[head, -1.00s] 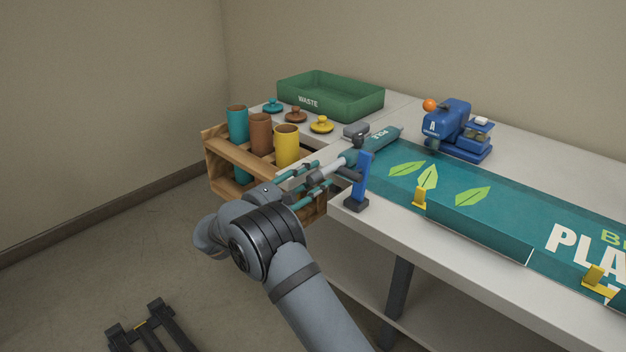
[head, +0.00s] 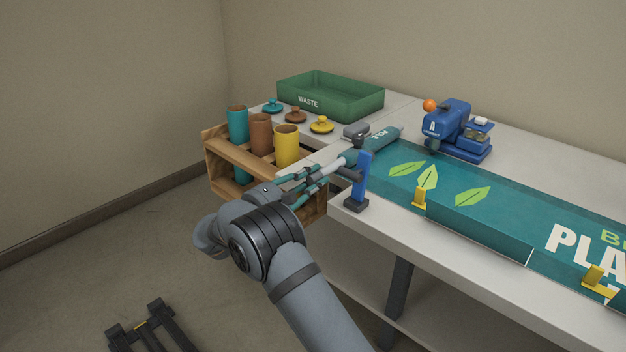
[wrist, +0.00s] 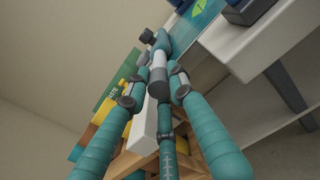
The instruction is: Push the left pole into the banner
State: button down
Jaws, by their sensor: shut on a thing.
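The teal banner (head: 480,196) with green leaves lies on the bench. At its left end is a teal sleeve (head: 382,138) with a label that seems to read POLE. The grey left pole (head: 345,160) sticks out of the sleeve's near end towards my gripper (head: 322,173). In the wrist view, my gripper (wrist: 158,86) has its fingers either side of the pole's grey end (wrist: 158,60), shut on it. The sleeve shows beyond it (wrist: 161,41). How far the pole sits inside the sleeve is hidden.
A blue upright post (head: 361,180) stands close right of my gripper at the bench edge. A wooden rack (head: 224,160) with coloured cups is at the left. Behind are a green waste tray (head: 335,103) and a blue machine (head: 447,122). Yellow clips (head: 419,197) sit along the banner's front.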

jog(key=shift+s+f, duration=0.1)
jog(key=shift+f, duration=0.05)
jog(key=x, duration=0.4)
jog(key=shift+d+p, duration=0.15)
jog(key=shift+p, duration=0.25)
jog(key=c, duration=1.5)
grip_release()
jog(key=shift+c, duration=0.2)
jog(key=v, duration=1.2)
